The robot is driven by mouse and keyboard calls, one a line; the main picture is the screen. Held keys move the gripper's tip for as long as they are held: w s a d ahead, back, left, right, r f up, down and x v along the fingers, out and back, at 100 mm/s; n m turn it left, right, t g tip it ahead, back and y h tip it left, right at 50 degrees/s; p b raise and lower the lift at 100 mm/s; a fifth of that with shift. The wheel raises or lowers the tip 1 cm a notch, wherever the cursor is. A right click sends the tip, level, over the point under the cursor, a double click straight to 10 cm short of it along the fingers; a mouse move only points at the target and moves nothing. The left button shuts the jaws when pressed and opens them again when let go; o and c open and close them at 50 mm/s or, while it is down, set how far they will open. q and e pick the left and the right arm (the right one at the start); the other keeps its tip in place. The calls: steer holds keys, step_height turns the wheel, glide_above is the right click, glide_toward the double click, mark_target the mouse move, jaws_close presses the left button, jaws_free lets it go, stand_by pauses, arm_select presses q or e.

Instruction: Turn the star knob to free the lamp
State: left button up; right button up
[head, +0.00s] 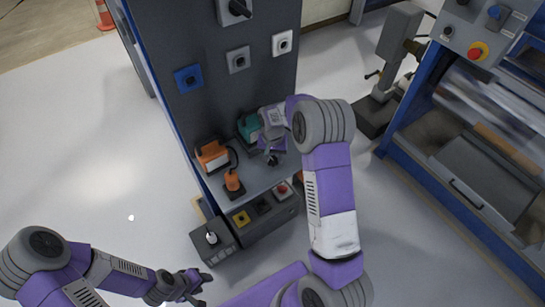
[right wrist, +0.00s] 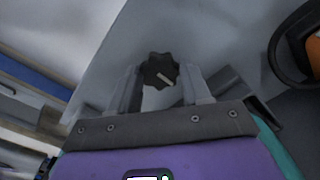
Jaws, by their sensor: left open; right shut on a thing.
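The black star knob (right wrist: 160,71) shows in the right wrist view, with a pale mark on its face. It sits between the two fingers of my right gripper (right wrist: 162,80), which is shut on it. In the head view my right gripper (head: 271,158) reaches down to the shelf of the grey cabinet, and the knob is hard to make out there. My left gripper (head: 188,286) is open and empty at the lower left, apart from the cabinet. I cannot tell which of the devices on the shelf is the lamp.
The shelf holds an orange device (head: 212,156), a teal device (head: 249,127) and a small orange-topped device (head: 232,181) close to my right gripper. A grey box (head: 213,240) stands below. A blue-framed machine (head: 470,190) stands at the right. The floor at the left is clear.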

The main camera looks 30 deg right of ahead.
steer(key=shift+n, duration=0.3)
steer(key=n+p, duration=0.1)
steer(key=n, duration=0.7)
steer(key=shift+d+n+p, duration=0.1)
steer(key=shift+n+p, duration=0.3)
steer(key=n+p, duration=0.1)
steer(key=n, duration=0.3)
steer(key=shift+n, duration=0.3)
steer(key=shift+n+p, duration=0.35)
steer(key=shift+n, duration=1.85)
steer(key=o, duration=1.1)
steer(key=shift+c, duration=0.2)
steer(key=shift+r, duration=0.1)
